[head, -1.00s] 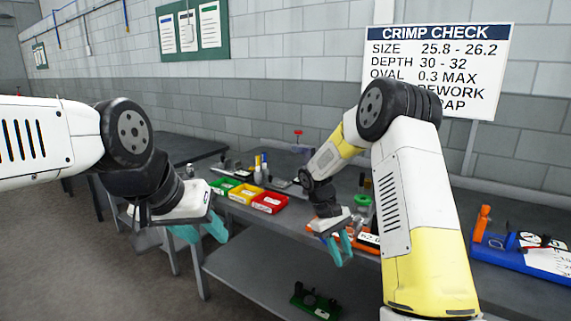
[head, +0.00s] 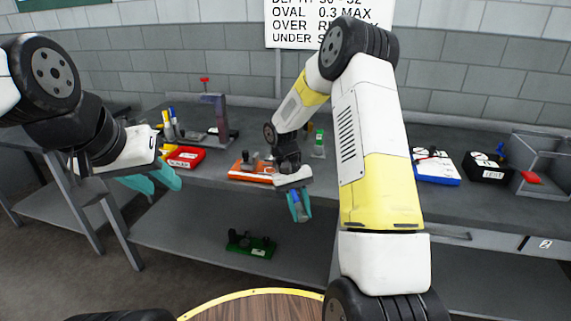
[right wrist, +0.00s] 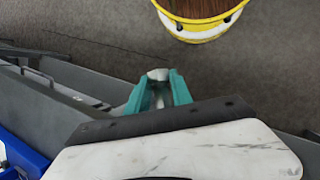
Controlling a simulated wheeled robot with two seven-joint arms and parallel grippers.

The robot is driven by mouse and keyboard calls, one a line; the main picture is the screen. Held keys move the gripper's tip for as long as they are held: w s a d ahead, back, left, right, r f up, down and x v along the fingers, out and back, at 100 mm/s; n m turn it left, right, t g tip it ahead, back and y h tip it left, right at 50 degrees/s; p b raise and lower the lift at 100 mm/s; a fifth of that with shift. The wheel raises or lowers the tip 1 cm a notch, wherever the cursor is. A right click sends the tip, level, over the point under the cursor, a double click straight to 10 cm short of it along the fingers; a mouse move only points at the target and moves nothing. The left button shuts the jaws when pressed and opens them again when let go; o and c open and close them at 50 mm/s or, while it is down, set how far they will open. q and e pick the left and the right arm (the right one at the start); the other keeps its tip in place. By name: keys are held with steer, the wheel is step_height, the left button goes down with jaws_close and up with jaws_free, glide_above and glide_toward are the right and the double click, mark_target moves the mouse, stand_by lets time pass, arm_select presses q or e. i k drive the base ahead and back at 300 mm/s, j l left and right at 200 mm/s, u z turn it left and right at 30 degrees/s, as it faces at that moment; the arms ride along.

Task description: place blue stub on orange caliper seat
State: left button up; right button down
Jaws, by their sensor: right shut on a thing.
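My right gripper (head: 299,207) hangs in front of the bench edge with its teal fingers pointing down. It is shut on the blue stub (head: 297,203), a small piece mostly hidden between the fingers. In the right wrist view the right gripper (right wrist: 158,92) shows a pale grey end of the held stub (right wrist: 158,74) at the fingertips. An orange fixture (head: 246,176), which looks like the orange caliper seat, lies on the bench behind and left of the right gripper, with grey parts on it. My left gripper (head: 153,181) is open and empty, left of the orange fixture.
A blue tray (head: 436,168), a black box (head: 487,168) and a grey open rack (head: 543,163) stand to the right. A green fixture (head: 251,245) lies on the lower shelf (head: 190,232).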

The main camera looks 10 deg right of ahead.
mark_target(269, 170)
steer(key=i+j+z, duration=0.1)
steer(key=z, duration=1.45)
steer(key=j+z, duration=0.3)
steer(key=j, duration=0.8)
